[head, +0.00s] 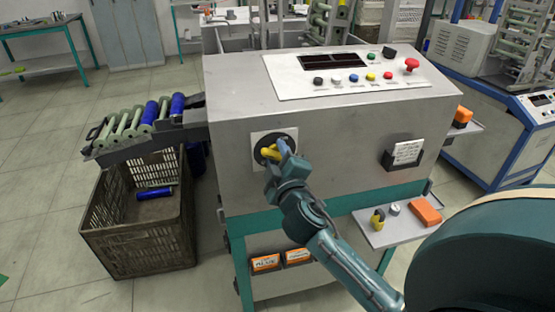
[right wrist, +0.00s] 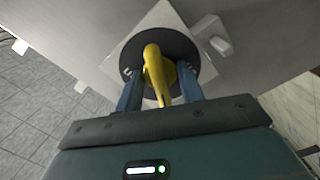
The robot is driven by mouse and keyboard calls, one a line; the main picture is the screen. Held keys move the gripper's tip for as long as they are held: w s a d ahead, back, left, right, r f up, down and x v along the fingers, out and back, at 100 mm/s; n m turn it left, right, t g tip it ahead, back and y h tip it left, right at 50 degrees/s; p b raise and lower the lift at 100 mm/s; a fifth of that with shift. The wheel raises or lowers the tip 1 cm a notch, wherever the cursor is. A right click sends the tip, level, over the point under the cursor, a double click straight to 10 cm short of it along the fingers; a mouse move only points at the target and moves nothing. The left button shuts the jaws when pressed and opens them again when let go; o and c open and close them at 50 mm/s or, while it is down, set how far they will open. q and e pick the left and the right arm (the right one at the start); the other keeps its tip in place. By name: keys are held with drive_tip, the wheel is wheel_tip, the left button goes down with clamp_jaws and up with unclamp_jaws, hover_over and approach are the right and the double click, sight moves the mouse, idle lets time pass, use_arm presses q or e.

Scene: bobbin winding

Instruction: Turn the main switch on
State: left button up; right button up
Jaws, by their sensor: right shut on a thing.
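The main switch is a yellow handle (right wrist: 155,70) on a round black dial with a pale square plate (right wrist: 122,52). It sits on the front of the grey machine, and in the head view the switch plate (head: 259,137) shows at the left part of that front. My right gripper (head: 278,153) is at the switch, with its fingers on either side of the yellow handle. In the right wrist view the right gripper (right wrist: 161,88) is shut on the handle, which looks tilted in the picture. The fingers partly hide the dial. My left gripper is not in view.
A sloped chute (head: 150,133) with green and blue bobbins is left of the machine, above a brown crate (head: 140,255). A card holder (head: 403,155) is on the machine's front. A side shelf (head: 392,232) holds an orange block. The control panel (head: 345,75) is on top.

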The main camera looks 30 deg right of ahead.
drive_tip(key=shift+f+m, duration=0.1)
drive_tip(key=shift+m, duration=0.9)
drive_tip(key=shift+f+m+b, duration=0.1)
drive_tip(key=shift+m+b, duration=0.4)
drive_tip(key=shift+m, duration=1.3)
drive_tip(key=m, duration=0.4)
drive_tip(key=o, duration=1.6)
drive_tip(key=shift+r, duration=0.2)
drive_tip(key=shift+c, duration=0.2)
